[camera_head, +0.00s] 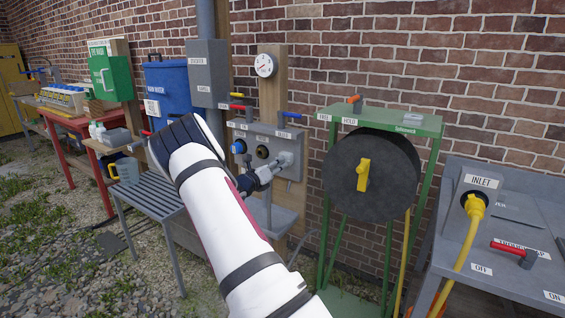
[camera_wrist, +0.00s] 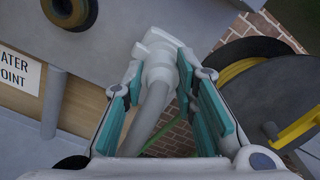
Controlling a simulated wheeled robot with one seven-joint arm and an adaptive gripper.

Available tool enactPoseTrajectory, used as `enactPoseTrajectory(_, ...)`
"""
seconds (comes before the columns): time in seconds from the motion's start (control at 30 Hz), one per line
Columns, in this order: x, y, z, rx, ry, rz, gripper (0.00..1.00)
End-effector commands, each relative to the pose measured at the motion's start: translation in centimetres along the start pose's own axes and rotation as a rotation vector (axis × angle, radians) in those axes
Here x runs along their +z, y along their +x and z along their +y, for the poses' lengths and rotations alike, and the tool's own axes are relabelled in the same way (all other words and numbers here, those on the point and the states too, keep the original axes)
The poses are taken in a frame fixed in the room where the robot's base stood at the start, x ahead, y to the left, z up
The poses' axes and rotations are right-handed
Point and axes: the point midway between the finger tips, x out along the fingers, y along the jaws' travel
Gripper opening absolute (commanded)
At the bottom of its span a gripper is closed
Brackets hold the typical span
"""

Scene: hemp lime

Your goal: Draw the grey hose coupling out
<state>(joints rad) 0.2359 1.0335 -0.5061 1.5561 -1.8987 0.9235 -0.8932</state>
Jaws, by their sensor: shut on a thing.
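The grey hose coupling (camera_head: 285,159) is at the right port of the grey water panel (camera_head: 239,133). In the wrist view the coupling (camera_wrist: 160,58) is pale grey and its far end meets the panel face; how deep it sits is hidden. A grey hose (camera_wrist: 150,108) runs back from it between my fingers. My gripper (camera_head: 266,174) is shut on the coupling, with teal-padded fingers on both sides of it in the wrist view (camera_wrist: 160,72). A dark ring-shaped port (camera_head: 262,152) and a blue fitting (camera_head: 239,147) are to its left.
The black hose reel (camera_head: 385,185) in its green frame stands close on the right. A blue-handled lever (camera_head: 290,115) and a red one (camera_head: 240,107) top the panel. A slatted grey bench (camera_head: 150,194) is to the left, and a sloped grey console (camera_head: 515,235) far right.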

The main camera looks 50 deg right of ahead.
Motion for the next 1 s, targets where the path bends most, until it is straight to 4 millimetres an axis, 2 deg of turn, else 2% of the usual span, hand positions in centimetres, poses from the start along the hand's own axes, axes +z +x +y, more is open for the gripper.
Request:
enactPoseTrajectory(0.67, 0.1, -0.8, 0.0, 0.0, 0.001, -0.001, 0.0)
enactPoseTrajectory(1.0, 0.1, -2.2, -0.1, 0.0, 0.001, 0.0, 0.0)
